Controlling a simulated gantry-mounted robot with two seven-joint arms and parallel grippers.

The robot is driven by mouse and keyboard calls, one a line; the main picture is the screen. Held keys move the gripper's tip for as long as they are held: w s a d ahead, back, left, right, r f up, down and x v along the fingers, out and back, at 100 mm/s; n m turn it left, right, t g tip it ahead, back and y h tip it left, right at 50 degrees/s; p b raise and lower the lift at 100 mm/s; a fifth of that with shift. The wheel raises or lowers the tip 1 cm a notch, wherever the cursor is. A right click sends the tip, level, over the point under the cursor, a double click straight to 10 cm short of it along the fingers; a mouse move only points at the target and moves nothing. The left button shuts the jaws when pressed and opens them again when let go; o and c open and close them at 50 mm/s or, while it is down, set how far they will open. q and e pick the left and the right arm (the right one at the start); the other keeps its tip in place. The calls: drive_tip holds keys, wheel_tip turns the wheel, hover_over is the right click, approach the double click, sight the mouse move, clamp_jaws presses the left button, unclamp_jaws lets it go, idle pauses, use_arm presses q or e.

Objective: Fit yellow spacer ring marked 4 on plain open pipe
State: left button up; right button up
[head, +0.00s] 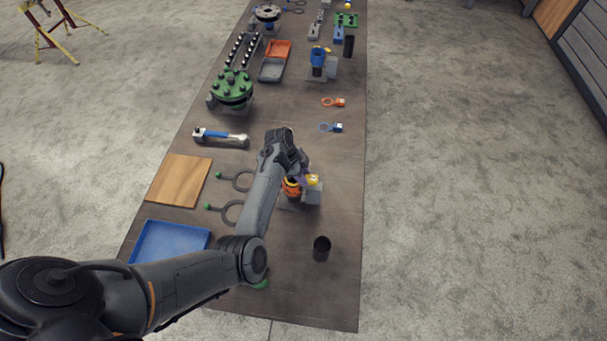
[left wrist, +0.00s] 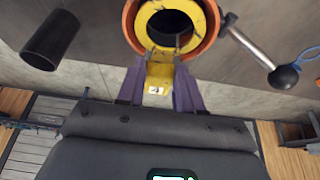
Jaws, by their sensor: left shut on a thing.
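My left gripper (head: 303,181) is at the small orange pipe (head: 291,188) on the table. In the left wrist view, its purple fingers (left wrist: 160,78) are shut on the tab of the yellow spacer ring (left wrist: 160,72), whose small white label is too small to read surely. The yellow ring lies over the mouth of the orange pipe (left wrist: 130,22), roughly centred, with the orange rim showing around it. I cannot tell whether the ring is seated or hovers just above. In the head view, the yellow tab (head: 314,179) shows beside the gripper. My right gripper is not in view.
A grey block (head: 313,196) stands beside the orange pipe. A black cylinder (head: 321,248) stands nearer; a blue tray (head: 165,241) and wooden board (head: 180,180) lie left. Blue (head: 331,127) and orange (head: 333,102) tagged rings lie beyond. A lever with a dark ball (left wrist: 284,77) is close by the pipe.

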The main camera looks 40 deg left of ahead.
use_arm(q)
drive_tip(key=o, duration=1.2)
drive_tip(key=d+p+v, duration=0.1)
drive_tip(key=p+v, duration=0.2)
drive_tip(key=v, duration=0.3)
drive_tip(key=w+r+p+v, duration=0.1)
drive_tip(key=p+v, duration=0.2)
drive_tip(key=v, duration=0.3)
drive_tip(key=d+p+v, duration=0.1)
drive_tip(key=p+v, duration=0.2)
drive_tip(key=v, duration=0.4)
drive_tip(key=shift+w+d+r, duration=0.2)
drive_tip(key=shift+w+d, duration=0.05)
drive_tip(key=shift+w, duration=0.1)
